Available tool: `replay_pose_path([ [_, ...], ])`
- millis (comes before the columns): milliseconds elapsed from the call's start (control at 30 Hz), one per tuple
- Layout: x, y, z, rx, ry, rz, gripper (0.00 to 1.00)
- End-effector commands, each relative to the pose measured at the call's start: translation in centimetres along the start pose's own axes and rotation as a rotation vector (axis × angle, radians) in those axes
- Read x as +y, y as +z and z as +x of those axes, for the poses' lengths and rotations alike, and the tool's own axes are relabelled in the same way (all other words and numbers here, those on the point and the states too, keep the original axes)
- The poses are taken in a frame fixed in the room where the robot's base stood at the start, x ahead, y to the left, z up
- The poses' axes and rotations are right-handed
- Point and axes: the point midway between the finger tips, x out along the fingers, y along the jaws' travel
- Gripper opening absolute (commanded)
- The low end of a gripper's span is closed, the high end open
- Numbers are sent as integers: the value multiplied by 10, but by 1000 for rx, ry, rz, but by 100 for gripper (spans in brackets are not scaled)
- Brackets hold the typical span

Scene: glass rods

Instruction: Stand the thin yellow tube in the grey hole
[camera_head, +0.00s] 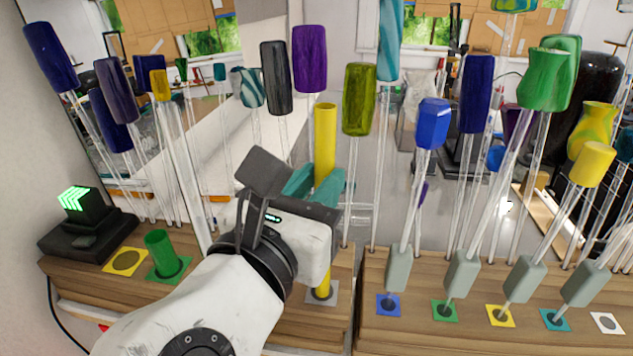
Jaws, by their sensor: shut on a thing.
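The thin yellow tube (325,137) stands upright in the teal fingers of my gripper (322,185), which are shut on it. Its upper part rises above the fingers. Its middle is hidden behind my gripper, and its lower end shows below. That lower end is at the grey square with the hole (331,300) on the wooden block. I cannot tell whether the tip is inside the hole or just above it.
A short green tube (159,248) stands in a green square, beside an empty-looking yellow square (125,260). Tall glass rods with coloured heads crowd behind. At right, rods with grey grips (461,272) stand at coloured squares. A black device (84,225) is at left.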

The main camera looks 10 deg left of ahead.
Motion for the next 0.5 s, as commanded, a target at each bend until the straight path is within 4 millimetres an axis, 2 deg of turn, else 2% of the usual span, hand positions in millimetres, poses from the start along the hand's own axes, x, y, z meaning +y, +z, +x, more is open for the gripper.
replay_pose_path([
  [433, 0, -5, 0, 0, 0, 0, 0],
  [467, 0, -6, 0, 0, 0, 0, 25],
  [500, 0, -5, 0, 0, 0, 0, 29],
])
